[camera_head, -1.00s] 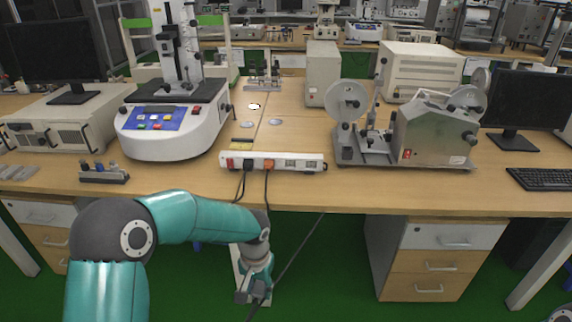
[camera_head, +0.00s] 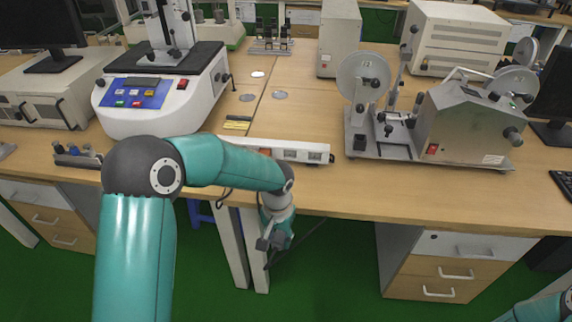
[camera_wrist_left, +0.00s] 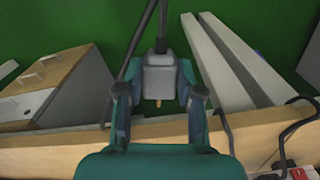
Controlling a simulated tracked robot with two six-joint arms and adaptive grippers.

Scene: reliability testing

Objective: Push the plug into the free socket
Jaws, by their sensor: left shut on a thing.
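A white power strip (camera_head: 312,152) lies near the table's front edge in the head view. My left arm hides its left part; sockets show at its right end. My left gripper (camera_head: 270,243) hangs in front of the table, below the edge. In the left wrist view my gripper (camera_wrist_left: 159,92) is shut on a grey plug (camera_wrist_left: 158,72). Its metal pin points down in the picture, towards the table edge, and its black cable runs up. The plug is apart from the strip. My right gripper is out of view.
The wooden table (camera_head: 230,190) has its front edge close to my left gripper. A white tester with a blue panel (camera_head: 135,93) stands left, a reel machine (camera_head: 460,130) right. Drawers (camera_head: 455,262) stand below. Black cords (camera_wrist_left: 285,135) hang over the edge in the wrist view.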

